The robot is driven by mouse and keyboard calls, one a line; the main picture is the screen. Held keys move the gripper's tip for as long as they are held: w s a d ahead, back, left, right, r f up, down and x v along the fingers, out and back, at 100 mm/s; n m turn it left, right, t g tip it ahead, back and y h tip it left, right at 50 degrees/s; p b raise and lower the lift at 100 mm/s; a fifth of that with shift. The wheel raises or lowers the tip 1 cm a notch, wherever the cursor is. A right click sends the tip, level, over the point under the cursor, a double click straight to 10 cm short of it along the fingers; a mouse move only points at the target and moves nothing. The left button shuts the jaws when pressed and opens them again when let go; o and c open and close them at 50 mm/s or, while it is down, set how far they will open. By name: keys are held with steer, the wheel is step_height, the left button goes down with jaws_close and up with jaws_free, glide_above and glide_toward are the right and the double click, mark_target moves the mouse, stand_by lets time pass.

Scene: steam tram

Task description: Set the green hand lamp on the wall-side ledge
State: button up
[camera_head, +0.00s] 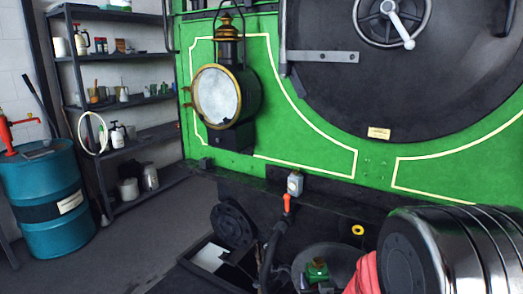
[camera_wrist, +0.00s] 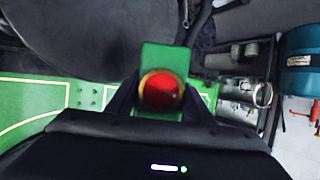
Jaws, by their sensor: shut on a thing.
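The green hand lamp (camera_wrist: 165,58) has a round red lens in a brass ring. In the wrist view it stands between the two dark fingers of my gripper (camera_wrist: 162,100), which is shut on it. In the head view a small green piece, seemingly the lamp (camera_head: 317,270), shows low in the picture; my gripper is not clear there. A dark ledge (camera_head: 340,195) runs along the foot of the green tram front, above and apart from the lamp. I cannot tell which stretch is the wall-side ledge.
A large brass-rimmed lamp (camera_head: 217,95) hangs above.

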steer(key=shift+s+f, duration=0.7)
steer(key=shift+f, duration=0.05)
steer(key=w+r+m+h, duration=0.1)
steer(key=w+r+h, duration=0.1)
steer(key=r, duration=0.6)
steer(key=w+r+m+h, duration=0.2)
steer(key=w+r, duration=0.3)
steer(key=r, duration=0.3)
steer(key=shift+w+r+g, duration=0.2)
steer(key=shift+w+g, duration=0.05)
steer(key=shift+g, duration=0.05)
steer(key=shift+s, duration=0.1)
